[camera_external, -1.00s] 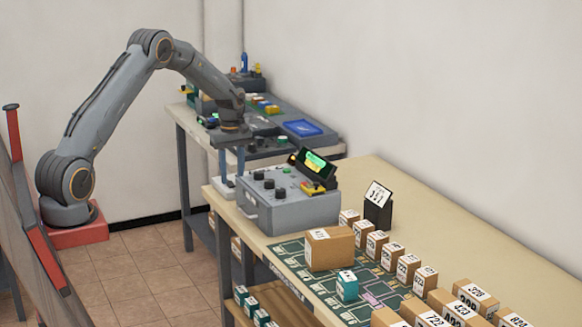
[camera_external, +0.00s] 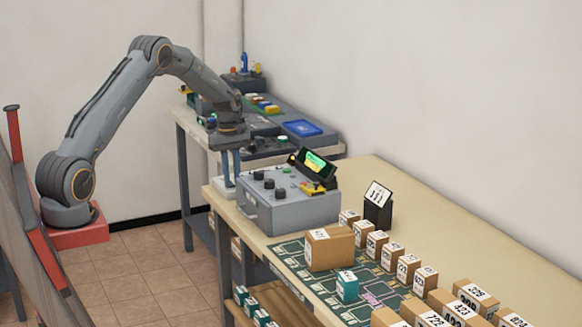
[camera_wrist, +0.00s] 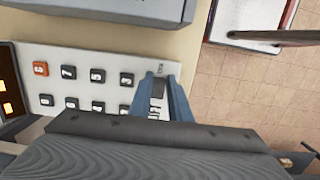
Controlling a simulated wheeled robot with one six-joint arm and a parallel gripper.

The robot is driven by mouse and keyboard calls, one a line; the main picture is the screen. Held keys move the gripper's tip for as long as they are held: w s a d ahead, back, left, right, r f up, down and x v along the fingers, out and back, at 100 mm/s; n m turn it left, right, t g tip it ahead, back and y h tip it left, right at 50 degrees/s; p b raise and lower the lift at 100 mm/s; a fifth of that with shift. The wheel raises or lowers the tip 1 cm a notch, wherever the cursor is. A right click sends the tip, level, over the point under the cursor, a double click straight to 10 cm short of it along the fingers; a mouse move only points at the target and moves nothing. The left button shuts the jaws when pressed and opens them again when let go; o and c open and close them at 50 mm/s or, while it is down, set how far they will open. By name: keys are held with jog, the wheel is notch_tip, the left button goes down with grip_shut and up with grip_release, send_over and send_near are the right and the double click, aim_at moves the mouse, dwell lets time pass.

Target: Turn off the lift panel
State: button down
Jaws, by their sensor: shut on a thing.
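The lift panel (camera_wrist: 75,72) is a white plate with rows of dark numbered buttons and one orange button, seen in the wrist view. At its right end is a small dark switch (camera_wrist: 158,88) with lettering beside it, partly hidden by my fingers. My gripper (camera_wrist: 160,76) has its two blue fingers around this switch, one on each side, and is shut on it. In the external view my gripper (camera_external: 231,184) points straight down at the table's left end, over the panel (camera_external: 218,186), which is mostly hidden behind a grey box.
The grey control box (camera_external: 290,212) with knobs and a lit green screen stands close beside my gripper. Several parcels (camera_external: 330,250) stand farther along the table. A second bench (camera_external: 325,140) with devices is behind. The table's edge and tiled floor (camera_wrist: 250,88) lie right of the panel.

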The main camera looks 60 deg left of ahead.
jog(key=shift+a+f+h+b, duration=0.1)
jog(key=shift+a+h+b, duration=0.2)
jog(key=shift+h+b, duration=0.3)
jog(key=shift+r+h, duration=0.2)
jog(key=shift+h, duration=0.1)
jog(key=c, duration=1.6)
grip_release()
jog(key=shift+c, duration=0.2)
jog(key=b+v, duration=0.2)
jog(key=v, duration=0.6)
